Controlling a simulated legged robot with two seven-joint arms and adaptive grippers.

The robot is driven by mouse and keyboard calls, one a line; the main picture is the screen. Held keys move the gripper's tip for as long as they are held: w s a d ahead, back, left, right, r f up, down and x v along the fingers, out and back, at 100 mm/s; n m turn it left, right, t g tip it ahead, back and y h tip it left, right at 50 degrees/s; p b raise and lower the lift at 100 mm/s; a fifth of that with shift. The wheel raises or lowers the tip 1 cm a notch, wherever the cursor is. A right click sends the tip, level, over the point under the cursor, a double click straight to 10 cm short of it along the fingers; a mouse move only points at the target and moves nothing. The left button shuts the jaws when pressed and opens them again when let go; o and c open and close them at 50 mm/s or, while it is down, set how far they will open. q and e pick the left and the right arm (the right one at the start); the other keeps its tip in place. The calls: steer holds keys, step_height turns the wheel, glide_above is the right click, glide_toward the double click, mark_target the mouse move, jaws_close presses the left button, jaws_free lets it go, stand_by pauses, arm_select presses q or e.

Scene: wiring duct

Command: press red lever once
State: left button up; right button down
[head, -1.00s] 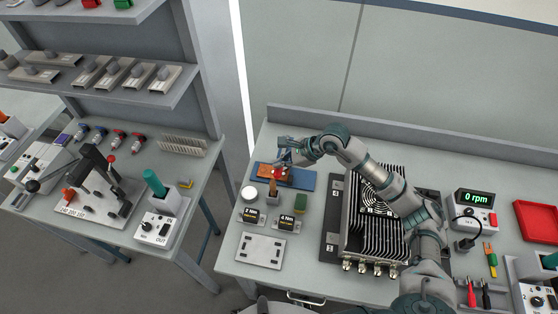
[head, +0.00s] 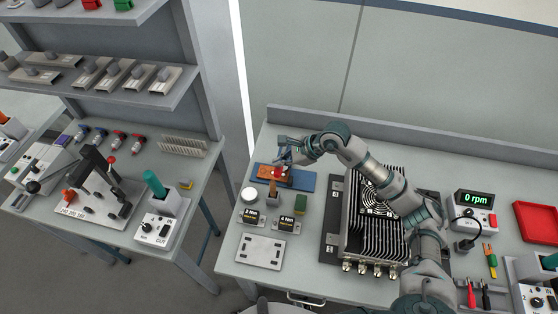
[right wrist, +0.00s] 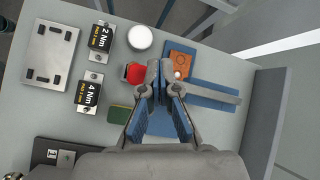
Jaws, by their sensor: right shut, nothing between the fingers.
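A small red part (head: 278,172), which looks like the red lever, shows below my right gripper (head: 286,158) in the head view. In the right wrist view the red piece (right wrist: 135,73) sits just left of the fingers. My right gripper (right wrist: 161,66) is shut with nothing between its fingers and points down over the blue mat (right wrist: 214,94). I see a narrow gap between the fingers and the red piece, but cannot tell their height difference. An upright brown handle (head: 272,187) stands in front of the mat. My left gripper is out of view.
An orange plate (right wrist: 181,58) lies on the mat. A white round pot (right wrist: 140,37), the 2 Nm block (right wrist: 102,37), the 4 Nm block (right wrist: 88,92) and a green block (right wrist: 120,114) stand close by. A finned housing (head: 376,215) stands under my right arm.

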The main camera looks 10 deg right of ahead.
steer(key=shift+w+d+r+p, duration=0.1)
steer(key=shift+w+r+p, duration=0.1)
steer(key=shift+r, duration=0.35)
steer(key=shift+w+d+r+p, duration=0.1)
steer(key=shift+r+p, duration=0.1)
steer(key=shift+r, duration=0.35)
steer(key=shift+w+r+p, duration=0.15)
steer(key=shift+r+p, duration=0.05)
steer(key=shift+r, duration=0.35)
steer(key=r, duration=0.1)
steer(key=w+r+p, duration=0.1)
steer(key=r, duration=0.1)
steer(key=r+p, duration=0.1)
steer(key=r, duration=0.1)
steer(key=shift+w+d, duration=0.15)
steer(key=shift+d, duration=0.1)
steer(key=shift+f, duration=0.1)
